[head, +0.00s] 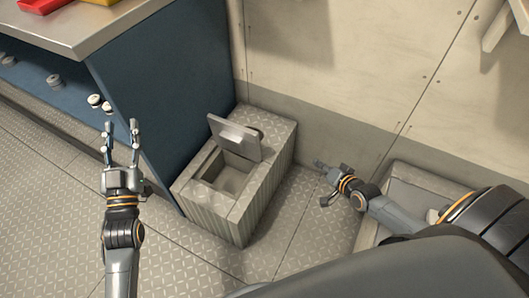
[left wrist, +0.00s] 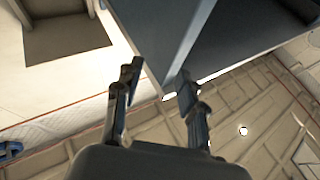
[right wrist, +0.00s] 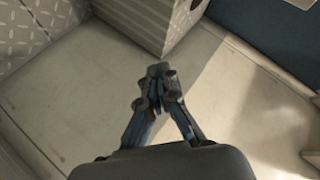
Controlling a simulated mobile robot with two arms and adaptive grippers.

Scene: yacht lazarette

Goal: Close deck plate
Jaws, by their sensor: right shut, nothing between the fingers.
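The deck plate (head: 235,138) is a grey hinged lid on a grey box (head: 240,211) with a diamond-tread top. It stands raised, tilted up on its far side, and the square opening (head: 226,174) below it is uncovered. My left gripper (head: 122,130) is open and empty, pointing up, left of the box; it also shows in the left wrist view (left wrist: 156,85). My right gripper (head: 320,165) is shut and empty, right of the box and apart from it. In the right wrist view its fingertips (right wrist: 158,72) meet, with a ribbed box side (right wrist: 150,22) beyond.
A blue cabinet (head: 140,85) with a grey counter top (head: 75,28) stands left of the box. A pale wall (head: 340,60) rises behind it. An open grey bin (head: 410,180) sits at the right. The tread floor (head: 190,265) in front is clear.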

